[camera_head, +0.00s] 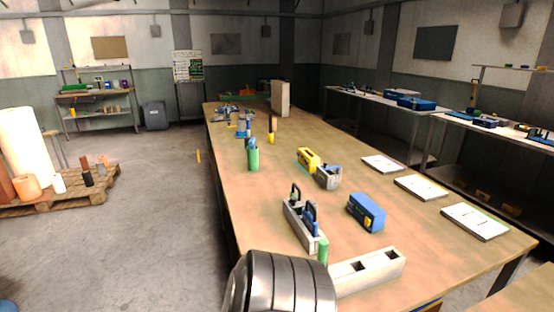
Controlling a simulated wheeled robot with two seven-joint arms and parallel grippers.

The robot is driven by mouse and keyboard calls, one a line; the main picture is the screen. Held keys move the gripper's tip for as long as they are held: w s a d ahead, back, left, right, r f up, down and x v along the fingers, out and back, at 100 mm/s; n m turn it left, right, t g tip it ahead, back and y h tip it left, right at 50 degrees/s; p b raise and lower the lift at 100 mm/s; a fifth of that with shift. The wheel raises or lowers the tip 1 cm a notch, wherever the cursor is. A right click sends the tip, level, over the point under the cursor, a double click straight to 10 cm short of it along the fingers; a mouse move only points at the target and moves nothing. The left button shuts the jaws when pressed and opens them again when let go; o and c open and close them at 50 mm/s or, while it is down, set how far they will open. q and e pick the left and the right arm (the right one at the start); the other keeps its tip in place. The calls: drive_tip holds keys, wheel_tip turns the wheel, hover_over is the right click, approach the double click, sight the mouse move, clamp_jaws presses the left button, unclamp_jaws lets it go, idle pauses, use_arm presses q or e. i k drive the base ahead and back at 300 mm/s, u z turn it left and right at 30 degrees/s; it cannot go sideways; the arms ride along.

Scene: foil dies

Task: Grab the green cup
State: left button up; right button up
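A green cup (254,160) stands upright on the long wooden table (320,130), close to its left edge. A smaller green cylinder (323,251) stands near the table's front, between a grey tool tray and a pale block. I cannot tell whether it is also a cup. Neither of my grippers is in view.
The grey tool tray (293,226) and pale block with square holes (368,271) lie at the front. A blue box (366,212), a yellow case (307,159) and a small grey bin (328,178) stand right of the green cup. White boards (474,221) line the right edge.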

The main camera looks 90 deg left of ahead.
sight(252, 155)
drive_tip(key=u, duration=2.9)
drive_tip(key=k, duration=0.45)
drive_tip(key=u, duration=1.3)
drive_tip(key=i, duration=2.35)
drive_tip(key=z, duration=0.75)
